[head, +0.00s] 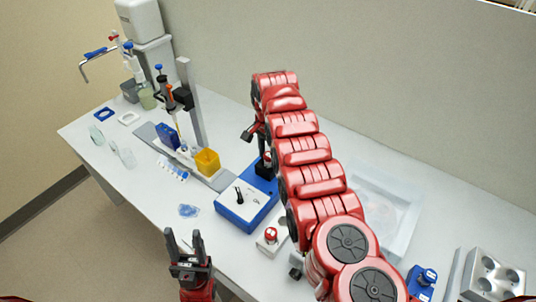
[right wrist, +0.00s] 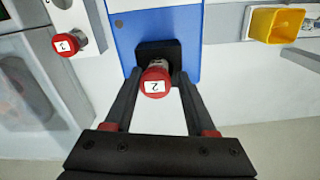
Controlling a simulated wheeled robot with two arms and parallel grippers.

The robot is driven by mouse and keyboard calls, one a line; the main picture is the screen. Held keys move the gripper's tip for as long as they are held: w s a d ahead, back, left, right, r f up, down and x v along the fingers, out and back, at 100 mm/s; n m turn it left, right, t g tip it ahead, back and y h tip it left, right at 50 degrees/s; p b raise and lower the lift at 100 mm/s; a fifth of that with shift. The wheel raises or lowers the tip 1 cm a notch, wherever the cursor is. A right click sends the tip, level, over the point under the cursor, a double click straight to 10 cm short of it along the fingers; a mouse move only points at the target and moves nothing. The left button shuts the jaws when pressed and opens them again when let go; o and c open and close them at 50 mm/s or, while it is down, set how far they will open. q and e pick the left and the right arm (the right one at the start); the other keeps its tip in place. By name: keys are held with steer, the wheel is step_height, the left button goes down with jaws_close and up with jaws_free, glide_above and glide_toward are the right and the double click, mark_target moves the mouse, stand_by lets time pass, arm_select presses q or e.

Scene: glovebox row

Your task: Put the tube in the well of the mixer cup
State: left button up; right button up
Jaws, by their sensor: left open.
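The tube (right wrist: 155,77), with a red cap labelled 2, is between the fingers of my right gripper (right wrist: 157,80). The fingers lie close on both sides and look shut on it. In the right wrist view it lines up with the black mixer cup (right wrist: 144,49) on the blue mixer (right wrist: 190,20). The cap hides its lower end, so I cannot tell how deep it sits. The mixer also shows in the head view (head: 234,212), with the cup (head: 263,170) partly behind my right arm. My left gripper (head: 185,240) is open and empty, in front of the mixer.
A second red-capped tube (right wrist: 68,43) stands in a pale block left of the mixer in the right wrist view. A yellow container (head: 207,162) and pipette stand (head: 190,105) are behind left. A clear tray (head: 405,220) and metal block (head: 492,275) lie right.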

steer(key=shift+o, duration=0.8)
steer(key=shift+r, duration=0.3)
step_height(320, 180, up, 7)
steer(key=shift+d+f+b, duration=0.1)
steer(key=shift+f+b, duration=0.05)
steer(key=shift+b, duration=0.95)
step_height(320, 180, up, 5)
steer(key=p, duration=0.5)
